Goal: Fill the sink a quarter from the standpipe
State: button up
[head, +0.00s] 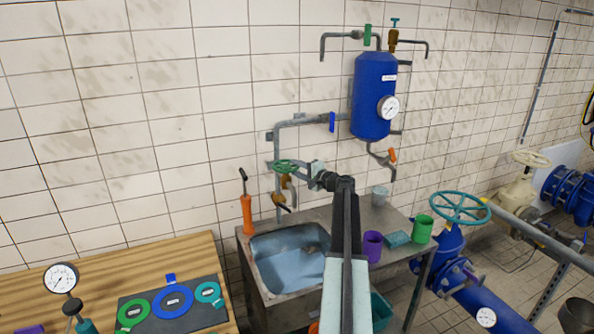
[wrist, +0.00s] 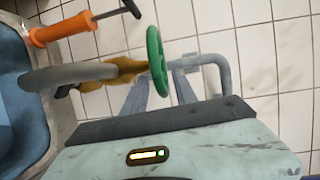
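The sink (head: 252,262) is a steel basin with a blue inside, set in a metal counter; it shows at the left edge of the wrist view (wrist: 22,120). I cannot tell its water level. The standpipe's green handwheel (head: 284,166) is on a brass valve (wrist: 125,70) with a grey spout (wrist: 70,75) toward the sink. No stream shows from the spout. My gripper (head: 308,172) is beside the handwheel. In the wrist view its two grey fingers are apart, with the green wheel (wrist: 155,55) between their tips. I cannot tell whether they touch it.
An orange hand pump (head: 247,214) stands at the sink's left back corner. A purple cup (head: 372,247), a teal sponge (head: 397,239) and a green cup (head: 423,229) are right of my arm. A blue tank (head: 373,95) hangs above. A wooden bench (head: 190,256) is at left.

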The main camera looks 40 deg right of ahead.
grip_shut()
jog(key=shift+w+d+n+y, duration=0.25)
jog(key=shift+d+n+y, duration=0.2)
jog(key=shift+y, duration=0.25)
jog(key=shift+n+y, duration=0.45)
jog(key=shift+y, duration=0.25)
jog(key=shift+a, duration=0.1)
grip_release()
jog(key=s+d, duration=0.1)
jog(key=s, duration=0.6)
jog(key=shift+s+r, duration=0.2)
jog(key=shift+s, duration=0.2)
